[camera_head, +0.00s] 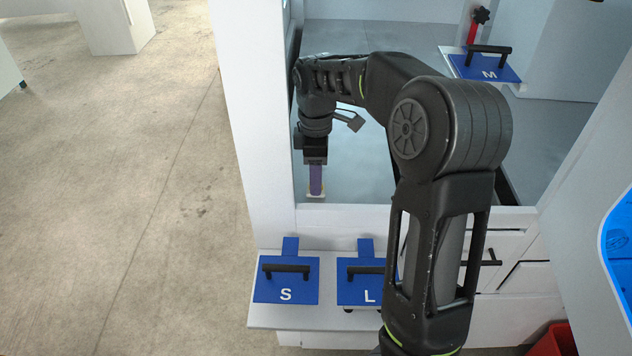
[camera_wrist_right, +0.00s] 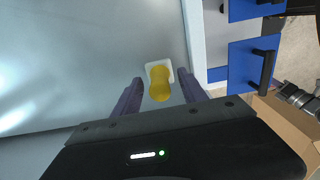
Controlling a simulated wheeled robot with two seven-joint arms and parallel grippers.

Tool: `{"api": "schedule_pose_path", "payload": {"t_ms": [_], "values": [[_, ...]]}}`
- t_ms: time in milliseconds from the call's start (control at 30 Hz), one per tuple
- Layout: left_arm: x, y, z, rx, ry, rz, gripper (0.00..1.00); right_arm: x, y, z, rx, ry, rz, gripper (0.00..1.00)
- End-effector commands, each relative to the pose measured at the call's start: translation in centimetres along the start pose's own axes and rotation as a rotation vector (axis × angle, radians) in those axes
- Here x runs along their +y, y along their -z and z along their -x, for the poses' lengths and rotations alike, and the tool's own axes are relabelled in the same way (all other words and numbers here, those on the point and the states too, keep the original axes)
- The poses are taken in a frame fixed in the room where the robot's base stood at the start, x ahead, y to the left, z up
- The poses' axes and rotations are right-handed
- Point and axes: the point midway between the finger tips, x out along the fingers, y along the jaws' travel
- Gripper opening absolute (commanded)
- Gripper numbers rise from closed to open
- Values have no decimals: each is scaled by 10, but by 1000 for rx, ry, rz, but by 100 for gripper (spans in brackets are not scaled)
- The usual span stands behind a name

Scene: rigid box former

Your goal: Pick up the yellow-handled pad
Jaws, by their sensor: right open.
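The pad has a yellow rounded handle (camera_wrist_right: 160,86) and a pale, roughly square base (camera_wrist_right: 157,66). It is on the grey surface, near the white edge strip. My right gripper (camera_wrist_right: 158,78) is open, with its two purple fingers apart on either side of the handle. In the head view, the right gripper (camera_head: 316,180) points down just inside the white frame. A small pale and yellow bit of the pad (camera_head: 316,197) shows below its finger; the rest is hidden. My left gripper is not in view.
Blue plates with black handles, marked S (camera_head: 285,294) and L (camera_head: 369,296), lie on a white shelf in front. A white post (camera_head: 250,110) stands left of the gripper. The grey surface (camera_head: 350,165) around it is clear.

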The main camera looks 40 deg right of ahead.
Motion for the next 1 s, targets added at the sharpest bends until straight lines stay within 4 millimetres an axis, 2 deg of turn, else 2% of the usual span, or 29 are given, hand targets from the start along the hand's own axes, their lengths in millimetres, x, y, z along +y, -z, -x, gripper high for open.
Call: {"api": "schedule_pose_path", "payload": {"t_ms": [200,800,1000], "values": [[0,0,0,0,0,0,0,0,0,0,0,0,0,48],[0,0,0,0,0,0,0,0,0,0,0,0,0,0],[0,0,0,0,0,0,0,0,0,0,0,0,0,0]]}}
